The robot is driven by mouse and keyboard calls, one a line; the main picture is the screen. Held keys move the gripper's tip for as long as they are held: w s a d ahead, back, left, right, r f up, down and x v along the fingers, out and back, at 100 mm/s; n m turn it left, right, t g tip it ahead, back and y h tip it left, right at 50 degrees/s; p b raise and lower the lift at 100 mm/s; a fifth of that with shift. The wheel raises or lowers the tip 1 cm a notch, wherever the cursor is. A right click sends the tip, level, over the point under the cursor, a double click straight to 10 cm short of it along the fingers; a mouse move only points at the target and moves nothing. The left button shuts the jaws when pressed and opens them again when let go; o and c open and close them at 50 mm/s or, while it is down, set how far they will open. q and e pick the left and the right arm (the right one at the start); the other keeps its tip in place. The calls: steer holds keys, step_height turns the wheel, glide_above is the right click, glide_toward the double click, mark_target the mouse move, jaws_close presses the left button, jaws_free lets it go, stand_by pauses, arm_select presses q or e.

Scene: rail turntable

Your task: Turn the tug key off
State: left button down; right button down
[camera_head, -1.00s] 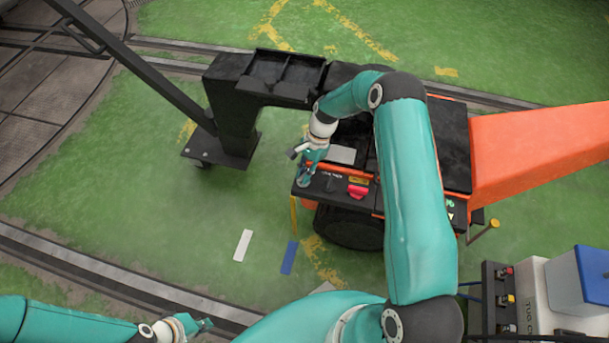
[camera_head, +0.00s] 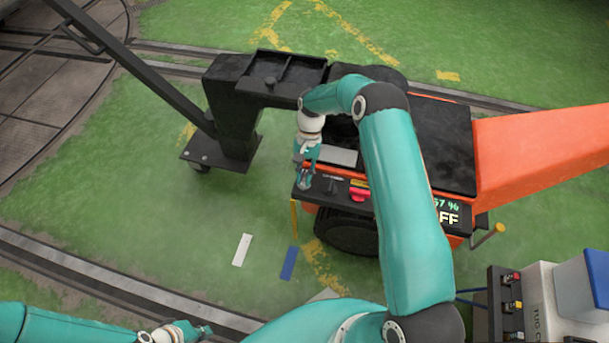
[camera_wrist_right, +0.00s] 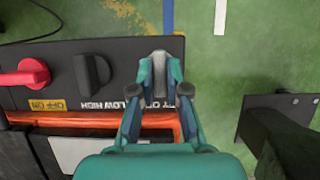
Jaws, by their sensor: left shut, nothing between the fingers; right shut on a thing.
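The orange tug (camera_head: 540,150) stands at the right with a black control panel (camera_head: 330,203) along its near edge. My right gripper (camera_head: 304,184) is over the panel's left end. In the right wrist view its fingers (camera_wrist_right: 160,78) are shut on a grey key (camera_wrist_right: 158,62), beside an inverted label that is partly hidden. The tug's display (camera_head: 446,212), partly covered by my right arm, shows "57 %" and letters ending in "FF". My left gripper (camera_head: 205,329) is shut and empty low at the left, away from the tug.
A black knob (camera_wrist_right: 92,72) marked low and high and a red switch (camera_wrist_right: 25,78) sit along the panel beside the key. A black tow frame (camera_head: 235,125) stands left of the tug. A charger cabinet (camera_head: 540,310) is at the lower right. Green floor is open at the left.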

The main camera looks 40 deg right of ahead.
steer(key=shift+w+d, duration=0.1)
steer(key=shift+w, duration=0.05)
steer(key=c, duration=1.2)
jaws_free()
steer(key=shift+o, duration=0.2)
steer(key=v, duration=1.2)
steer(key=shift+f, duration=0.1)
